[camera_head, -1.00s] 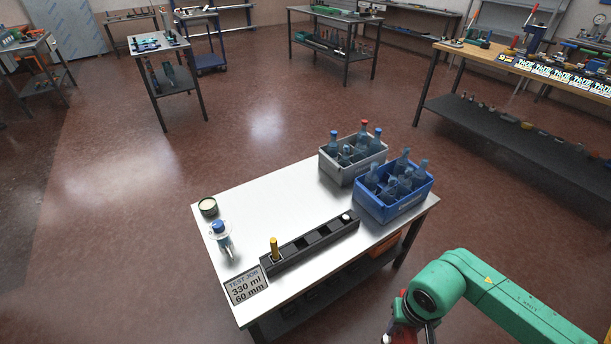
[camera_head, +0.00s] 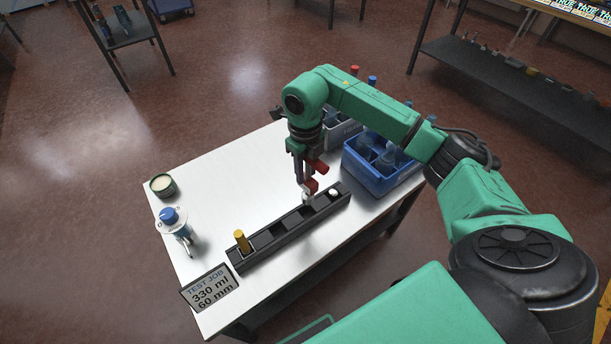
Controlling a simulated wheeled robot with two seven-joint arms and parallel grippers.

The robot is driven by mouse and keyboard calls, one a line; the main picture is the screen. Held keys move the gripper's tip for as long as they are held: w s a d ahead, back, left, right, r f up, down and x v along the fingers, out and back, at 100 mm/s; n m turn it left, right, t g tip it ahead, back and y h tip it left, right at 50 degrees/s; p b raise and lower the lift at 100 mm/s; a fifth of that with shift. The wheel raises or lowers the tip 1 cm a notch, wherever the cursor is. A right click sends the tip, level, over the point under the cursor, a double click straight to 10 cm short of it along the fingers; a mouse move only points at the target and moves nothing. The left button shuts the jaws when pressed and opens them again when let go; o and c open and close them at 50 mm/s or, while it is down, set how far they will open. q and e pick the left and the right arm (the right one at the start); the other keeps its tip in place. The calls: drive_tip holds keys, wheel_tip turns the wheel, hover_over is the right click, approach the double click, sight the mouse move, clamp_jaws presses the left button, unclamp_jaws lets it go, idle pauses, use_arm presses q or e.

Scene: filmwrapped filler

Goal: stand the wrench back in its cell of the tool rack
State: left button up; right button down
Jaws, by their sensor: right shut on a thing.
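The black tool rack (camera_head: 262,241) lies along the front of the white table, a row of cells. My right gripper (camera_head: 308,190) is above the rack's right half, pointing down. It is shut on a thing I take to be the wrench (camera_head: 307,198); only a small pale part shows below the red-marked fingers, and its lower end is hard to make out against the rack. A yellow-handled tool (camera_head: 242,241) stands in the left end cell. A white-topped item (camera_head: 333,193) sits in the right end cell. My left gripper is not in view.
A blue crate of bottles (camera_head: 378,181) and a grey crate (camera_head: 343,132) stand at the table's right, close to my right arm. A blue-capped device (camera_head: 174,225), a round tin (camera_head: 163,186) and a test job sign (camera_head: 209,287) are at left. The table's middle (camera_head: 225,185) is clear.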

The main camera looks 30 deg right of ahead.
sight(306, 181)
drive_tip(key=shift+w+d+f+m, duration=0.1)
drive_tip(key=shift+w+d+m, duration=0.1)
drive_tip(key=shift+w+m, duration=0.35)
drive_tip(key=shift+s+m, duration=0.1)
drive_tip(key=shift+m, duration=0.15)
drive_tip(key=shift+s+r, duration=0.15)
drive_tip(key=shift+r, duration=0.1)
wheel_tip(306, 181, down, 6)
drive_tip(key=b, duration=0.4)
drive_tip(key=shift+r, duration=0.1)
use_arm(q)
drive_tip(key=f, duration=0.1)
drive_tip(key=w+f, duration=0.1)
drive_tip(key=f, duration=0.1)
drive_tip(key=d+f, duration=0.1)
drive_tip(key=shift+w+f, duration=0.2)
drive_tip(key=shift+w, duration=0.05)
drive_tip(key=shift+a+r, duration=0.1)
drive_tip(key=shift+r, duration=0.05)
